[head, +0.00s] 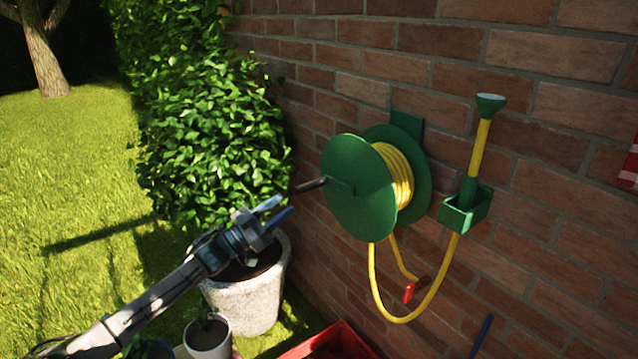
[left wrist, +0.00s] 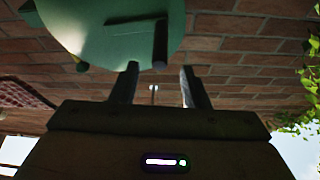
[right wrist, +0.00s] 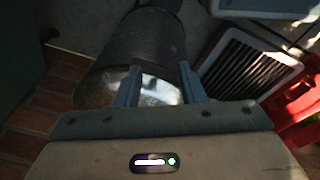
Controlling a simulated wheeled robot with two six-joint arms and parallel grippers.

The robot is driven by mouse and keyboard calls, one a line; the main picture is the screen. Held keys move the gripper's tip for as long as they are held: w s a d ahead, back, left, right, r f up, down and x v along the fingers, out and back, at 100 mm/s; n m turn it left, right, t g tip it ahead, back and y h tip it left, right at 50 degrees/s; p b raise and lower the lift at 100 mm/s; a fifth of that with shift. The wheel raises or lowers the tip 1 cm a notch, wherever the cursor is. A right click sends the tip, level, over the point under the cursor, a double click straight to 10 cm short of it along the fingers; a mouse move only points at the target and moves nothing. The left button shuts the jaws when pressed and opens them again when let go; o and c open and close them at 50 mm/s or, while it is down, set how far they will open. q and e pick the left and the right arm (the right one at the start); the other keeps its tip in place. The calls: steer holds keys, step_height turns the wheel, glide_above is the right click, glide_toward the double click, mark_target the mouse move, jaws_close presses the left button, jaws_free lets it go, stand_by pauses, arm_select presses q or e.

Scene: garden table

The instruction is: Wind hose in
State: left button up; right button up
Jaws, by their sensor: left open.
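A green hose reel (head: 358,190) is fixed to the brick wall, with yellow hose (head: 397,176) wound on its drum. A loop of hose hangs below the reel and rises to the green holder (head: 463,213), where a yellow and green wand (head: 480,145) stands upright. A dark crank handle (head: 311,185) sticks out from the reel's front disc. My left gripper (head: 277,207) is open, just left of and below the handle, apart from it. The left wrist view shows the handle (left wrist: 160,42) beyond the fingertips. My right gripper (right wrist: 160,70) is open with nothing between its fingers.
A large pale pot (head: 252,295) with a bush and a small white pot (head: 208,338) stand below my left arm. A red crate (head: 330,343) is at the bottom. A red-handled fitting (head: 409,292) is near the hose loop. A dark cylinder (right wrist: 140,45) lies beyond my right gripper.

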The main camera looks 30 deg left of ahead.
mark_target(312, 182)
arm_select(q)
steer(key=p+x, duration=0.2)
steer(key=x, duration=0.7)
steer(key=shift+r+p, duration=0.2)
steer(key=shift+p, duration=0.15)
steer(key=shift+w+d+r, duration=0.15)
steer(key=shift+w+d, duration=0.15)
steer(key=shift+w, duration=0.3)
arm_select(e)
steer(key=s+f, duration=0.4)
steer(key=f, duration=0.4)
steer(key=shift+s+d, duration=0.35)
steer(key=shift+d, duration=0.1)
arm_select(q)
jaws_close()
